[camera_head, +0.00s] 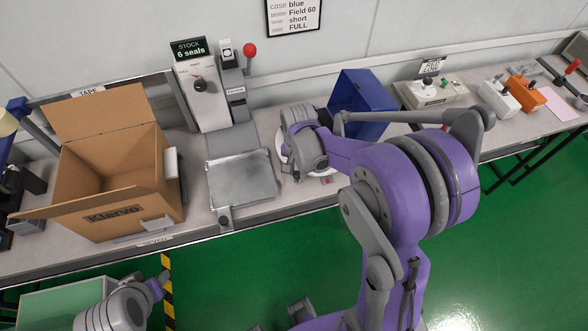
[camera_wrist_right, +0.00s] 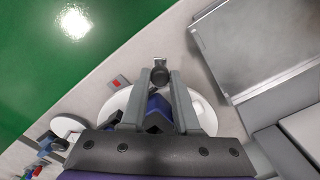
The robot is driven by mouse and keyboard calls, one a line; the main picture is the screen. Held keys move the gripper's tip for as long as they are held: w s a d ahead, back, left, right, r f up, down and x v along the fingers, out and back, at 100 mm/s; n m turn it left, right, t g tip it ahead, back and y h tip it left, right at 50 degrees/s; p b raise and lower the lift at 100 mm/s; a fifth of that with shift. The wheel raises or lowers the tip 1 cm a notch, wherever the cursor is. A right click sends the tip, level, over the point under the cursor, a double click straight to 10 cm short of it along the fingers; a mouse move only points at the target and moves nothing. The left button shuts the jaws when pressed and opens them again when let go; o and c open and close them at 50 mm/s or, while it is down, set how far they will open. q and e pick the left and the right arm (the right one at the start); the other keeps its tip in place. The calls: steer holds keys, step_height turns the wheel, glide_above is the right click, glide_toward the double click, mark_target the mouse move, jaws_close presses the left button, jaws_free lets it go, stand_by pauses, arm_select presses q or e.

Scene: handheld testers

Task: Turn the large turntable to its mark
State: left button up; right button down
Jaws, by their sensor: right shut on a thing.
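The large turntable is a white disc (camera_head: 285,167) on the bench, mostly covered by my right arm in the head view. In the right wrist view its white surface (camera_wrist_right: 205,117) shows around the fingers. My right gripper (camera_wrist_right: 161,76) is shut on a dark round knob (camera_wrist_right: 159,73) at the turntable's edge. A blue object (camera_wrist_right: 157,108) shows between the fingers, over the disc. A small red mark (camera_wrist_right: 117,83) lies on the bench beside the disc, apart from the knob. My left gripper (camera_head: 160,284) is low at the left, away from the turntable; its fingers are unclear.
A metal tray (camera_head: 242,179) lies left of the turntable, before a seal dispenser (camera_head: 203,95). An open cardboard box (camera_head: 105,190) stands further left. A blue bin (camera_head: 362,101) stands behind right. A smaller white disc (camera_wrist_right: 66,125) shows in the right wrist view.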

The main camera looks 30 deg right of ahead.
steer(key=shift+s+d+n+b, duration=0.45)
steer(key=shift+s+d+n, duration=0.65)
steer(key=shift+s+d, duration=0.2)
steer(key=shift+s+d+n+b, duration=0.2)
steer(key=shift+s+d+n, duration=0.2)
steer(key=shift+d+n, duration=0.15)
steer(key=shift+s+d+n+b, duration=0.2)
steer(key=shift+s+d+n, duration=0.25)
steer(key=shift+d, duration=0.2)
arm_select(q)
step_height(320, 180, down, 6)
steer(key=s+b, duration=0.1)
steer(key=b, duration=0.2)
steer(key=shift+s, duration=0.35)
arm_select(e)
steer(key=shift+w+d+n, duration=0.2)
steer(key=shift+d+n, duration=1.95)
steer(key=shift+d, duration=0.8)
steer(key=shift+w+d+n, duration=0.2)
steer(key=shift+d+n, duration=1.9)
steer(key=shift+d, duration=0.9)
steer(key=shift+w+d+n, duration=0.2)
steer(key=shift+d+n, duration=1.95)
steer(key=shift+d, duration=0.8)
steer(key=c, duration=0.7)
jaws_free()
steer(key=shift+o, duration=0.2)
